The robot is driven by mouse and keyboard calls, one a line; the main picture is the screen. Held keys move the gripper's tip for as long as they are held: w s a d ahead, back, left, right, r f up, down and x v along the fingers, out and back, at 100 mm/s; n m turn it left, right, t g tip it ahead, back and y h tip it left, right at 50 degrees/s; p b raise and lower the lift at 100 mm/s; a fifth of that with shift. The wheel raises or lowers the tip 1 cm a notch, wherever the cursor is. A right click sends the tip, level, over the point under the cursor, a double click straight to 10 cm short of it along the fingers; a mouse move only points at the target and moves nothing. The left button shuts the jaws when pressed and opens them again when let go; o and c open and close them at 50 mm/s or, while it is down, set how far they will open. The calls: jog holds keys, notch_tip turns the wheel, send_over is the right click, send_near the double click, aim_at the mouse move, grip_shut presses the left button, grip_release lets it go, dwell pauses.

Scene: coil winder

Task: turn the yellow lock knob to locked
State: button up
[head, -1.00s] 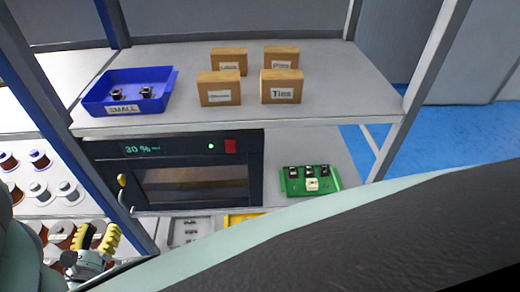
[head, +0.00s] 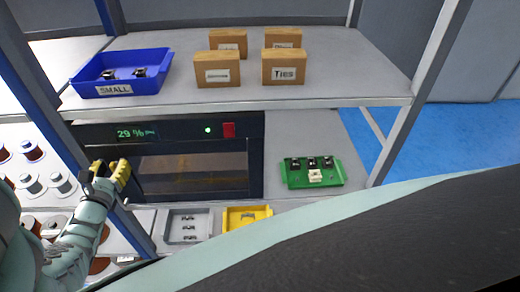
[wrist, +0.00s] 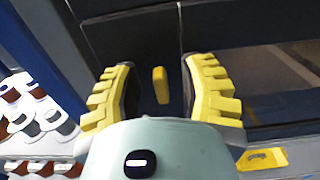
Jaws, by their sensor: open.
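The yellow lock knob (wrist: 160,85) shows in the wrist view on the dark front of the cabinet, left of its window. It stands near upright, its long side vertical. My gripper (wrist: 163,90) has its two yellow fingers open, one on each side of the knob, with a gap on both sides; I cannot tell how far in front of it they are. In the head view my gripper (head: 111,172) is at the left end of the cabinet (head: 185,128) and hides the knob. The display reads about 29 %, with a green light beside it.
A blue bin (head: 121,75) marked SMALL and several cardboard boxes (head: 284,68) stand on the shelf above. A green board (head: 312,174) lies right of the cabinet. Below are a grey tray (head: 184,211) and a yellow tray (head: 228,224). A blue post (head: 48,105) and spools stand at the left.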

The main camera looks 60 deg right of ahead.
jog(key=shift+w+d, duration=0.1)
jog(key=shift+d, duration=0.1)
jog(key=shift+o, duration=0.5)
jog(key=shift+a, duration=0.1)
grip_shut()
